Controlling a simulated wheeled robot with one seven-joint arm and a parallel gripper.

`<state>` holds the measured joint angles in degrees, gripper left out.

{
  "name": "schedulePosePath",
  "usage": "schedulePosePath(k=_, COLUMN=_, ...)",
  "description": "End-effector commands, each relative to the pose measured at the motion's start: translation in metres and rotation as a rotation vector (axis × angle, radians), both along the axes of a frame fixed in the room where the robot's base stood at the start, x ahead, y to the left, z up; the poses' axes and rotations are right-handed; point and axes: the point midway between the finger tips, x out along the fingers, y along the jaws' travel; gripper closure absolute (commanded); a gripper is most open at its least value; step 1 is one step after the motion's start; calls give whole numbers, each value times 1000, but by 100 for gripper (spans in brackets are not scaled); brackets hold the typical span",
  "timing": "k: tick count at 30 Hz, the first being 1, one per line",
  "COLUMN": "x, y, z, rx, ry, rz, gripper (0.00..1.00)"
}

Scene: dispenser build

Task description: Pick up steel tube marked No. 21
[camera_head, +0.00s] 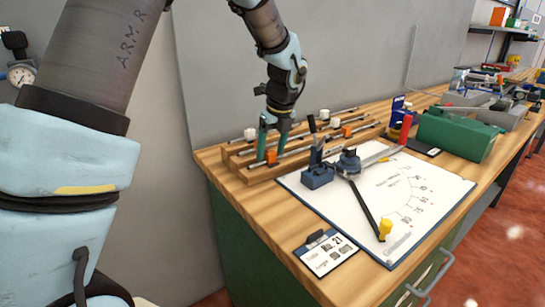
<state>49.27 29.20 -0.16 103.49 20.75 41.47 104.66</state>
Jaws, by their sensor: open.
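Several thin steel tubes lie side by side on a wooden rack (262,175) at the left end of the bench. The front steel tube (297,151) lies along the rack's near side with an orange clip (271,157) on it. No tube number can be read at this size. My gripper (271,152) points down over the left part of the rack. Its teal fingers are apart, one on each side of the orange clip in the picture. I cannot tell whether they touch the front tube. A clipboard card (326,253) reading "No. 21" lies at the bench's front edge.
A white drawing board (400,205) with a blue clamp-like fixture (318,176), a dark bar and a yellow knob (385,229) lies right of the rack. A green box (455,136) stands farther right. The grey wall (330,50) rises close behind the rack.

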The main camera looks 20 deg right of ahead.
Motion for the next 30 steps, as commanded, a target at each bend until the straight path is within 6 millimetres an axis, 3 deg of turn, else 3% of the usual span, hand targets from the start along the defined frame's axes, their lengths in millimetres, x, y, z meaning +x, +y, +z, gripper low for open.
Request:
schedulePosePath(k=7, x=0, y=0, z=-1, rx=-1, ry=0, rz=0, gripper=29)
schedulePosePath(k=26, x=0, y=0, z=-1, rx=-1, ry=0, rz=1, gripper=99)
schedulePosePath(k=30, x=0, y=0, z=-1, rx=-2, ry=0, rz=-1, gripper=100)
